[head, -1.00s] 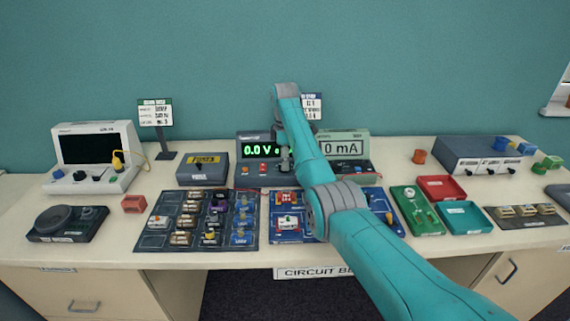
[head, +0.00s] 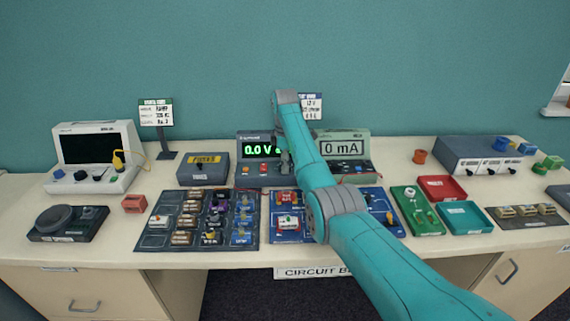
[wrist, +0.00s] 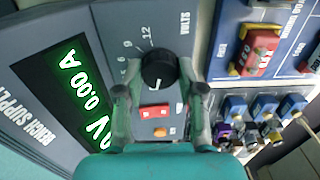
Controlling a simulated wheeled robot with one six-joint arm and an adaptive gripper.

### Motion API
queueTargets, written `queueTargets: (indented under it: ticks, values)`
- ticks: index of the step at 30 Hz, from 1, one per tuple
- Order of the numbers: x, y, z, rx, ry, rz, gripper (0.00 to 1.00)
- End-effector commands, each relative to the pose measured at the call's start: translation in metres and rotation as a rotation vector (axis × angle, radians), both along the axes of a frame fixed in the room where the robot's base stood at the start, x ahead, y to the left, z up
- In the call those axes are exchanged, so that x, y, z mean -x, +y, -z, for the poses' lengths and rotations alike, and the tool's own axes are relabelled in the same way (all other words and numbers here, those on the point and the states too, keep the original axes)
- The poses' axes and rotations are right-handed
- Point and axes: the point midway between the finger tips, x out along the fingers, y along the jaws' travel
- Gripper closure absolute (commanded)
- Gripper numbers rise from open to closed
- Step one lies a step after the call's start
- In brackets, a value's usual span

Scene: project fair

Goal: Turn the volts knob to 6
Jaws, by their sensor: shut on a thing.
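The bench supply (head: 245,180) stands at the back middle of the bench, its green display reading 0.0 V. In the wrist view its panel (wrist: 105,18) shows a black volts knob (wrist: 158,68) with the scale numbers 6, 9 and 12 beside it. The knob's pointer is not clear enough to read. My gripper (wrist: 159,75) is shut on the knob, one finger on each side. In the head view my arm hides the knob, and my gripper (head: 284,162) is partly hidden at the supply's right part.
A red button (wrist: 154,111) and an orange button (wrist: 160,132) lie close below the knob. The meter (head: 345,135) reading 0 mA stands right of the supply. Circuit boards with parts (head: 160,241) lie in front. Red (head: 440,180) and teal trays (head: 465,228) are to the right.

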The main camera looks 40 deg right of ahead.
Motion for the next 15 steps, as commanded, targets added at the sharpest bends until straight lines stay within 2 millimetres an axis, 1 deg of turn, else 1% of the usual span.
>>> queueTargets:
  ticks: [8, 15]
  values:
    - [0.0, 0.0, 0.0004, 0.0, 0.0, 0.103, 0.96]
    - [0.0, 0.0, 0.0004, 0.0, 0.0, 0.298, 0.96]
